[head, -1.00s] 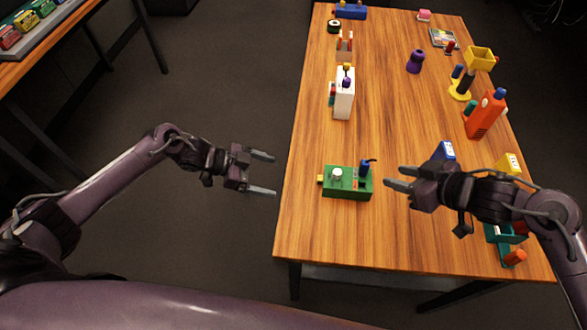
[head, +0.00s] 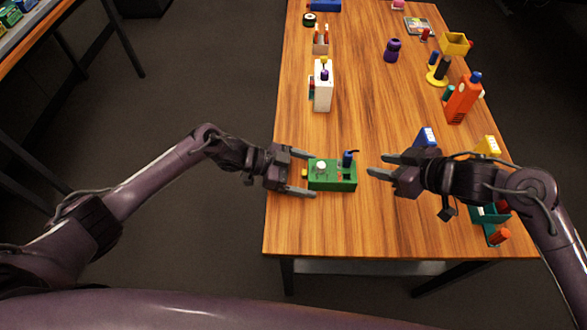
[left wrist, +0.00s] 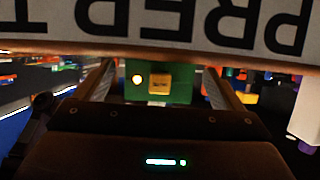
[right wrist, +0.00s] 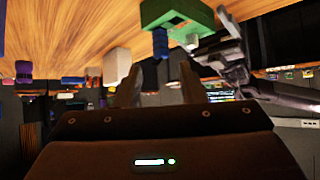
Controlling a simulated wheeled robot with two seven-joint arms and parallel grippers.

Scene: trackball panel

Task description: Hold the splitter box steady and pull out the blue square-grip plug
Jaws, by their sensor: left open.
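The green splitter box (head: 332,183) sits near the table's left edge, with a white knob on top and a yellow piece on its left end. The blue plug (head: 348,158) stands upright at the box's right end. My left gripper (head: 308,173) is open, its fingers on either side of the box's left end; contact is not clear. The left wrist view shows the green box (left wrist: 180,68) between the fingers. My right gripper (head: 380,166) is open and empty, just right of the box. The right wrist view shows the plug (right wrist: 160,42) beyond its fingers.
A white box (head: 323,88) stands behind the splitter box. A blue block (head: 426,138) and a yellow block (head: 488,147) stand near my right arm. An orange bottle-like object (head: 463,98) is farther back right. The wood table (head: 310,230) is clear in front.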

